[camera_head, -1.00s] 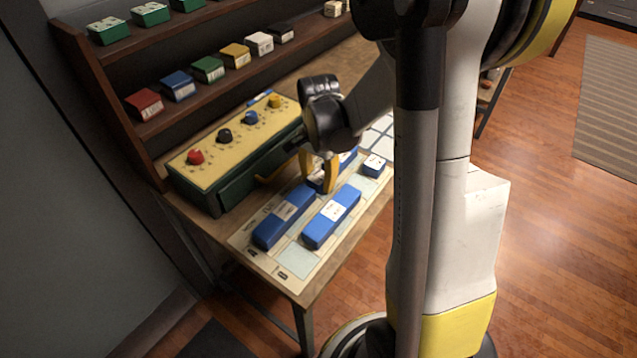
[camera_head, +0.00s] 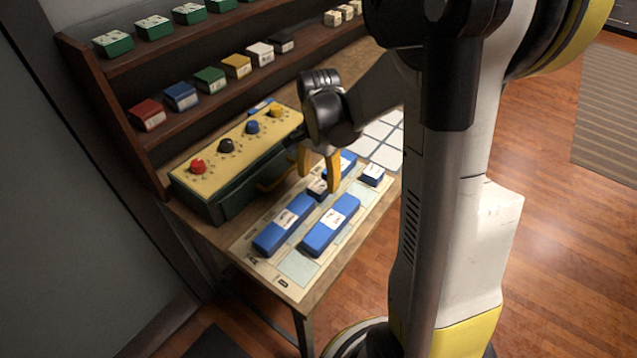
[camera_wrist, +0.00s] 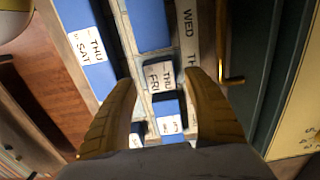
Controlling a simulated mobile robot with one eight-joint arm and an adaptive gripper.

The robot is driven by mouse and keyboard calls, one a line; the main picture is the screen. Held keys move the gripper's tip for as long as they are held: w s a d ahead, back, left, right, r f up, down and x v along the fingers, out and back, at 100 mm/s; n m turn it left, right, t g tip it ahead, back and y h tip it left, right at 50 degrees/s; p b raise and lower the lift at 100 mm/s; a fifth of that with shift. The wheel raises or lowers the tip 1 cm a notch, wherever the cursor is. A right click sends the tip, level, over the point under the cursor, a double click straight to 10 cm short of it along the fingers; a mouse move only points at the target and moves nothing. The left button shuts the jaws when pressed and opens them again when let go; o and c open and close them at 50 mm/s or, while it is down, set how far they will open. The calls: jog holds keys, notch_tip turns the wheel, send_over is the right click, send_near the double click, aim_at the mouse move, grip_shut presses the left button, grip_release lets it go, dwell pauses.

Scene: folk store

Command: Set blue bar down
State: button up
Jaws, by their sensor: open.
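Several blue bars lie on a pale printed mat (camera_head: 298,268) on the table. Two long ones lie side by side at the front, a left bar (camera_head: 285,222) and a right bar (camera_head: 331,224), each with a white label. My gripper is open, pointing down above the mat. A bar labelled THU SAT (camera_wrist: 90,45) lies left.
A green box with a yellow top (camera_head: 240,150) and coloured knobs stands close left of the mat, its handle near my fingers. A wooden shelf (camera_head: 120,118) with small coloured boxes rises behind. A pale grid (camera_head: 382,135) lies beyond the gripper.

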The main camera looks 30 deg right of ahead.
aim_at(319, 185)
notch_tip(319, 185, up, 8)
jog(key=p, duration=0.3)
jog(key=s+a+r+n+t, duration=0.3)
jog(key=s+a+r+n, duration=0.1)
jog(key=s+a+n, duration=0.1)
jog(key=s+a+r+n+t, duration=0.4)
jog(key=s+a+n, duration=0.1)
jog(key=a+n, duration=0.3)
jog(key=shift+s+a+r+n, duration=0.25)
jog(key=shift+s+r+n, duration=0.15)
jog(key=shift+n, duration=0.1)
